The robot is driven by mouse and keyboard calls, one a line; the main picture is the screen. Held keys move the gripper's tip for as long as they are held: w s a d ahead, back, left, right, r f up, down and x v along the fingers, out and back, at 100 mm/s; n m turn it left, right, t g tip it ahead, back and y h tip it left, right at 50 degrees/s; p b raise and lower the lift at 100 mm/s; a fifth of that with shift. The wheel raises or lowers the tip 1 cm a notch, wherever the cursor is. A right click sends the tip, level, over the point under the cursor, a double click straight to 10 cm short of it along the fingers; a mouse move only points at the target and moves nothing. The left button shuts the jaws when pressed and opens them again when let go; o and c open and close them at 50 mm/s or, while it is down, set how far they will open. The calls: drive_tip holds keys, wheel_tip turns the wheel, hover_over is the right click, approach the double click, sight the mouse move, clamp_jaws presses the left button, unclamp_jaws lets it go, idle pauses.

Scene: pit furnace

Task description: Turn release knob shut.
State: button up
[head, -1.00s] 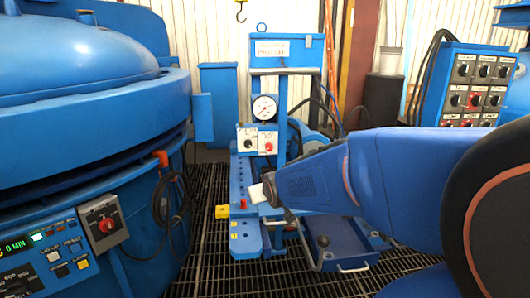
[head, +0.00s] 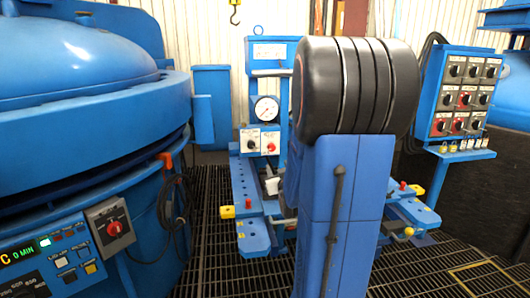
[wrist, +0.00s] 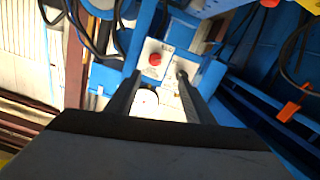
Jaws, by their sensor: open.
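A small panel below the pressure gauge (head: 266,109) carries a black knob (head: 250,144) on its left part and a red knob (head: 270,147) on its right part. The labels are too small to read, so I cannot tell which is the release knob. The wrist view is turned over: the red knob (wrist: 155,59) is on the left and the black knob (wrist: 181,74) on the right. My gripper (wrist: 158,80) is open and empty, with its fingers pointing toward the panel. The red knob shows between the fingertips, apart from them; the black knob is beside the right fingertip.
A blue furnace (head: 75,130) with a rounded lid fills the left, with another red knob (head: 114,229) on its grey box. A switch panel (head: 463,97) with several knobs stands at right. My arm blocks the middle of the head view. Floor grating (head: 205,250) shows clear between furnace and stand.

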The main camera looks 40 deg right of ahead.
sight(272, 149)
drive_tip(key=x, duration=1.2)
drive_tip(key=d+r+x, duration=0.1)
drive_tip(key=x, duration=0.4)
drive_tip(key=shift+w+d, duration=0.1)
drive_tip(key=shift+d, duration=0.05)
drive_tip(key=c, duration=1)
